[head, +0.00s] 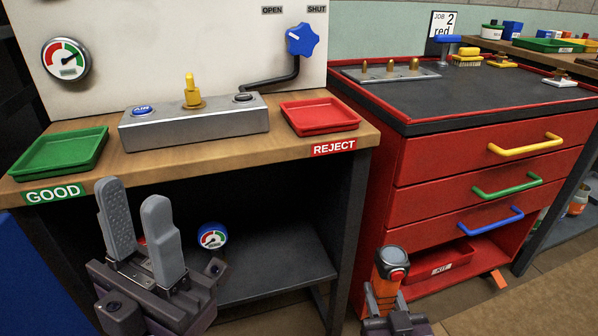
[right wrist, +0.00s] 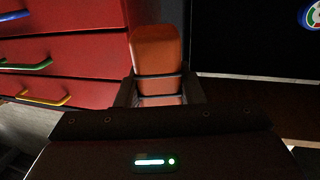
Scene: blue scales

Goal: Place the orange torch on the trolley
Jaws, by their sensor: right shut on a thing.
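The orange torch (head: 390,272), with a dark head and a round lens on top, stands roughly upright in my right gripper (head: 386,303), low in front of the red trolley (head: 412,160). The right gripper is shut on it. In the right wrist view the torch's orange body (right wrist: 157,50) sits between the two fingers, and the trolley's drawers (right wrist: 70,40) are at the left. The trolley has a black top, which is higher than the torch. My left gripper (head: 138,225) is open and empty in front of the wooden bench. The torch's lower part is hidden by the right gripper.
On the trolley top are a metal holder (head: 390,72) with brass pieces, a yellow brush (head: 467,57) and small items; its front middle is bare. The bench (head: 230,150) carries a green tray (head: 60,152), a grey block and a red tray (head: 318,116). Drawer handles stick out.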

